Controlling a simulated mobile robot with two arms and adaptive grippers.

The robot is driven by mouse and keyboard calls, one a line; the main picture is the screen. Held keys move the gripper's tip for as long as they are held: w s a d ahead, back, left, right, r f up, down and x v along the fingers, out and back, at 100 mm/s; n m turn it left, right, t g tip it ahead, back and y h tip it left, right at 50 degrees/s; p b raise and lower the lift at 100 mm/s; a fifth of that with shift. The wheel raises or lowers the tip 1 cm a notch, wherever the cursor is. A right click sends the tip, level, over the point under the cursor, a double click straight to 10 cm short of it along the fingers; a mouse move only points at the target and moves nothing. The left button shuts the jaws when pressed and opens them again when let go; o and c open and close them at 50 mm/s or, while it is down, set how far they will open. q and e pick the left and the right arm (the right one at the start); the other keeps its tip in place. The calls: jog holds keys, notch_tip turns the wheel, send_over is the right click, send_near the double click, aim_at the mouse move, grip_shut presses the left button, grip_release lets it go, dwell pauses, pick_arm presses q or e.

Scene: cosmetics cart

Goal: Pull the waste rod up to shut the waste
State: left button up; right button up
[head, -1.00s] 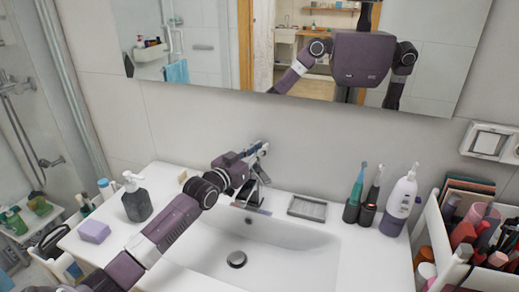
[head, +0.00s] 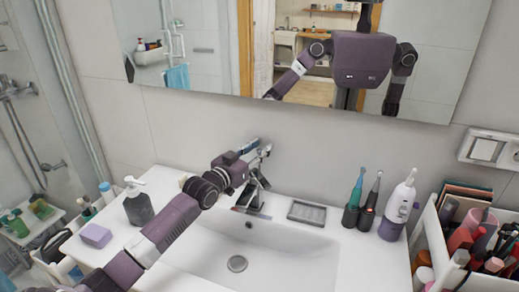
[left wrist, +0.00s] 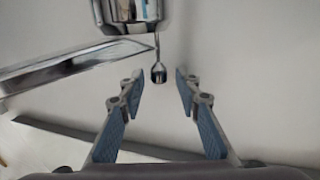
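The waste rod (left wrist: 158,72) shows in the left wrist view as a thin chrome stem with a small rounded knob, beside the chrome tap (left wrist: 125,12). My left gripper (left wrist: 160,83) is open, with one blue-padded finger on each side of the knob and a gap to both. I cannot tell how deep the knob sits between the fingertips. In the head view my left gripper (head: 262,152) is behind and above the tap (head: 252,200), and the rod is hidden. The round waste plug (head: 237,263) in the basin looks light grey. My right gripper is not in view.
The white basin (head: 290,262) is empty. A grey pump bottle (head: 138,207) and purple soap (head: 95,235) are left, near my arm. The wall is close behind.

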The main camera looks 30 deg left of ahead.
pick_arm(q)
jog(key=shift+s+f, duration=0.15)
jog(key=shift+s, duration=0.4)
jog(key=s, duration=1.1)
jog(key=shift+a, duration=0.15)
jog(key=shift+w+r, duration=0.1)
jog(key=shift+r, duration=0.1)
